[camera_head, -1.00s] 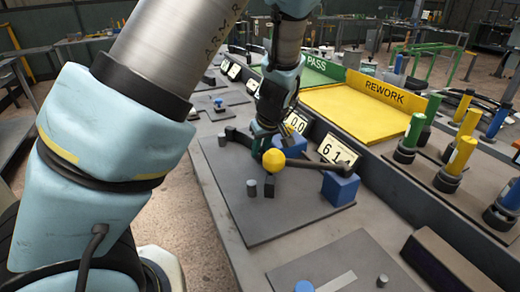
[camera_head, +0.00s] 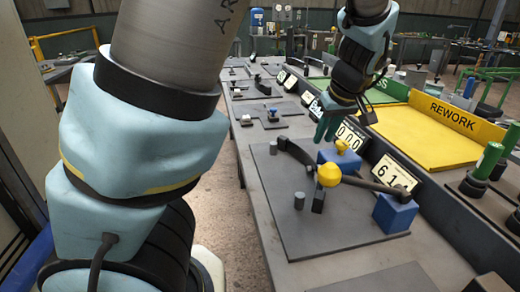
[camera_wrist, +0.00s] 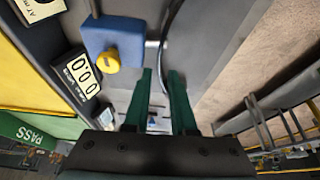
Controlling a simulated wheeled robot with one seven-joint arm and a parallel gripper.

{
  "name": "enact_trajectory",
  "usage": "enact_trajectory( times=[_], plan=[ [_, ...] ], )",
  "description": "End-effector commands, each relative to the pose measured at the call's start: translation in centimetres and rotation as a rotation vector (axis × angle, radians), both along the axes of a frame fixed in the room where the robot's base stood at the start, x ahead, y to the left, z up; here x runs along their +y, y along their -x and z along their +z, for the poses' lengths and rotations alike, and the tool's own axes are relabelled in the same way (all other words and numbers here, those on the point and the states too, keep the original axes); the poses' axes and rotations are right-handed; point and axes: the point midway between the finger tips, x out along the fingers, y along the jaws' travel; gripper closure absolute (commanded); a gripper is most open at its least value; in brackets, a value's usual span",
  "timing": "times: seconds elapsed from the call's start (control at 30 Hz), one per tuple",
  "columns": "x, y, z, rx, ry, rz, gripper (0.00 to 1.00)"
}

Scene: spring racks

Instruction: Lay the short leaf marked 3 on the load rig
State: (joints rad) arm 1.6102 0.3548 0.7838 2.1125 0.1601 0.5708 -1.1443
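I cannot read a mark 3 on either. My gripper (camera_head: 325,128) is above the rig's far edge. In the wrist view its green fingers (camera_wrist: 161,90) are apart with nothing held between them. The curved strip (camera_wrist: 169,35) passes ahead of them, beside the blue block (camera_wrist: 113,38).
Displays reading 0.00 (camera_head: 350,138) and 61-something (camera_head: 393,178) line the rig's right side. Other plates (camera_head: 265,113) stand farther along the bench.

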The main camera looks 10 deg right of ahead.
Motion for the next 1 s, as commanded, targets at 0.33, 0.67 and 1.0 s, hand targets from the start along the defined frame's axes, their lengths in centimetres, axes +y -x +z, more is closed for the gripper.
enact_trajectory(
  times=[0.33, 0.67, 1.0],
  plan=[
    [7.4, -1.9, -2.0, 0.111, -0.019, -0.011, 0.76],
    [18.0, -1.5, -3.7, 0.229, 0.002, -0.093, 0.76],
    [26.6, 1.4, -4.0, 0.256, 0.022, -0.186, 0.76]
  ],
)
